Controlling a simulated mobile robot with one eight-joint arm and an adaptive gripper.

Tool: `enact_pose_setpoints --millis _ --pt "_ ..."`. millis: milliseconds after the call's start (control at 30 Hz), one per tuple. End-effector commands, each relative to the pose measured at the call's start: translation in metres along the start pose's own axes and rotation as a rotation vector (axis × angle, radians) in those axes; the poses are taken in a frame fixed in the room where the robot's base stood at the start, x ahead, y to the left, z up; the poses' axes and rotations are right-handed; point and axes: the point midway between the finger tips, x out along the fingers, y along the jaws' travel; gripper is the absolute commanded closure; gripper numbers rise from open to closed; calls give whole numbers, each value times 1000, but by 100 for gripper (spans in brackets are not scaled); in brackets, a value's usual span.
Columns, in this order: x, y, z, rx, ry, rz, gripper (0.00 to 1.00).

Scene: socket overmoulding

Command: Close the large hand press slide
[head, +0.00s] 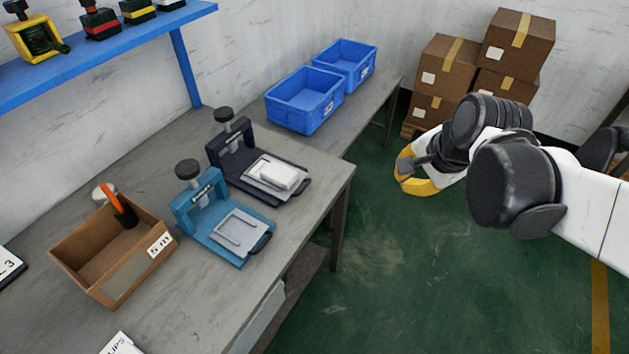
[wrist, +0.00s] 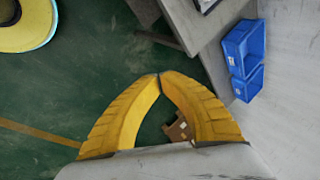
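Two hand presses stand on the grey workbench in the head view. The labels do not show which is the large one. My gripper (head: 402,168) is over the floor, right of the bench and apart from both presses. In the wrist view its yellow fingertips (wrist: 159,76) meet with nothing between them.
A cardboard bin (head: 70,258) with an orange-handled tool stands left of the blue press. Two blue crates (head: 305,118) sit at the bench's far end. Stacked cartons (head: 445,68) stand behind my arm. A blue shelf (head: 110,48) hangs at upper left. Green floor is open right of the bench.

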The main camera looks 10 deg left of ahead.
Motion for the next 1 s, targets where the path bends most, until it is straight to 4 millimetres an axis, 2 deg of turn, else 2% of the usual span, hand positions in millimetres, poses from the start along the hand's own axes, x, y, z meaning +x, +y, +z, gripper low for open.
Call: enact_pose_setpoints --millis 33,200,400,500,633,867,1000 --pt "15 -16 0 99 -31 4 100" --pt "78 -55 12 494 -139 53 100" --pt "154 -78 36 896 -232 154 100" --pt "180 -81 48 1029 -256 199 100" --pt "199 -81 56 1125 -269 234 100" --pt "223 -79 64 1148 -272 243 100" --pt "251 -77 74 1147 -272 242 100"
